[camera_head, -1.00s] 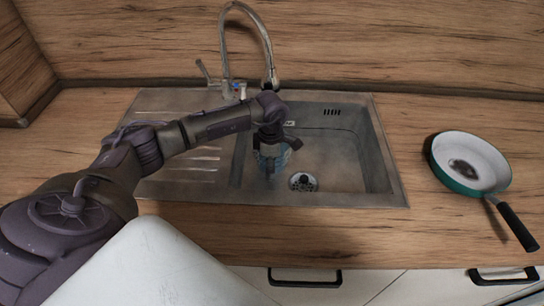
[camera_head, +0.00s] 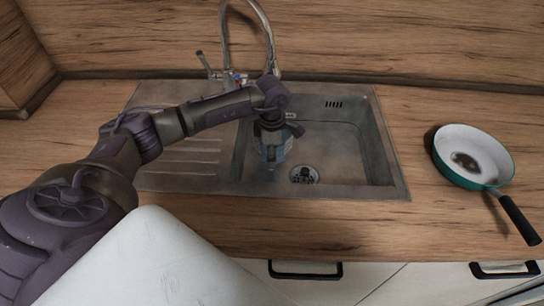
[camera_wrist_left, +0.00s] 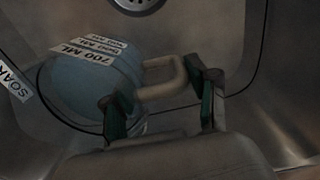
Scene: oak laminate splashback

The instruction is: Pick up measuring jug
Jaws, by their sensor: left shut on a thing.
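The measuring jug (camera_head: 276,151) is in the left part of the sink basin in the head view, partly hidden under my left gripper (camera_head: 270,137). In the left wrist view the jug (camera_wrist_left: 80,85) is bluish, with white labels, one reading 700 ML, and a pale handle (camera_wrist_left: 163,83). My left gripper (camera_wrist_left: 165,118) is shut on the jug, its two green-edged fingers at the handle side. How much of the handle lies between them is hard to see. My right gripper is not in view.
The steel sink (camera_head: 345,160) has a drain (camera_head: 304,175) right of the jug and a ribbed drainboard (camera_head: 185,165) at left. A tall faucet (camera_head: 268,45) stands behind. A green-rimmed frying pan (camera_head: 472,155) lies on the counter at right.

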